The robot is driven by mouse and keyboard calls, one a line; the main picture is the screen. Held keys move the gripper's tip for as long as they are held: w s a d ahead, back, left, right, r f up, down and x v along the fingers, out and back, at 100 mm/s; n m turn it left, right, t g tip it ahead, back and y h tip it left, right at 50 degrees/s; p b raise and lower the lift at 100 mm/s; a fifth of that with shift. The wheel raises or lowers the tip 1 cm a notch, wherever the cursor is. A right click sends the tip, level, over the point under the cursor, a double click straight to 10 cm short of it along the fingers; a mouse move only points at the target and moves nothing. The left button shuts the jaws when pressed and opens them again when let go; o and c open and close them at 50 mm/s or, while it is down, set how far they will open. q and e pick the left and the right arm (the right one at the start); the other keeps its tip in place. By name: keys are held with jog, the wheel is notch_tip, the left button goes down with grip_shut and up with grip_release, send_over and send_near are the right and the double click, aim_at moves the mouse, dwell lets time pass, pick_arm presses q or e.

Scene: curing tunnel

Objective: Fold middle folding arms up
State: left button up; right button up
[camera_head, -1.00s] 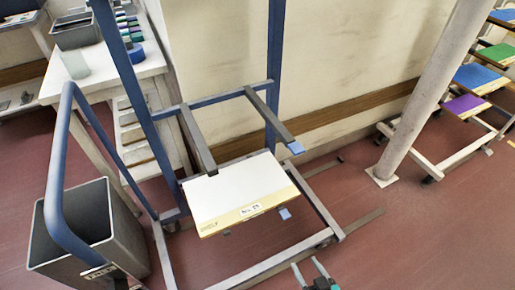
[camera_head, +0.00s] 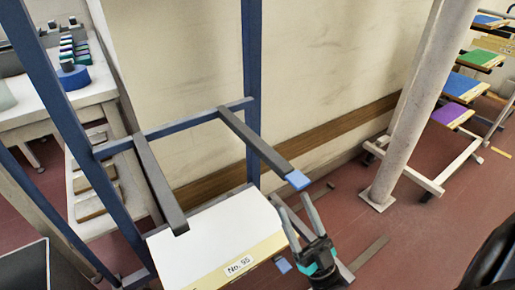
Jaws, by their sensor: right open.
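The two middle folding arms are dark grey bars on a blue crossbar (camera_head: 180,129) of the blue rack frame. Both stick out from the crossbar towards me, roughly level. The left folding arm (camera_head: 160,185) ends above the white board's left part. The right folding arm (camera_head: 252,140) ends in a blue tip (camera_head: 298,180). My right gripper (camera_head: 294,204) is open and empty, its two grey fingers pointing up just below and in front of that blue tip. I cannot tell whether they touch it. My left gripper is not in view.
A leaning pale post (camera_head: 402,120) and a rack with coloured boards (camera_head: 480,57) stand at right. A workbench (camera_head: 60,105) stands at left.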

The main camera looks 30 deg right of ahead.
aim_at(273, 155)
jog(key=x, duration=1.4)
jog(key=shift+w+d+r, duration=0.1)
jog(key=shift+w+r, duration=0.05)
jog(key=shift+r, duration=0.15)
jog(key=shift+h, duration=0.3)
grip_shut()
dwell(0.4)
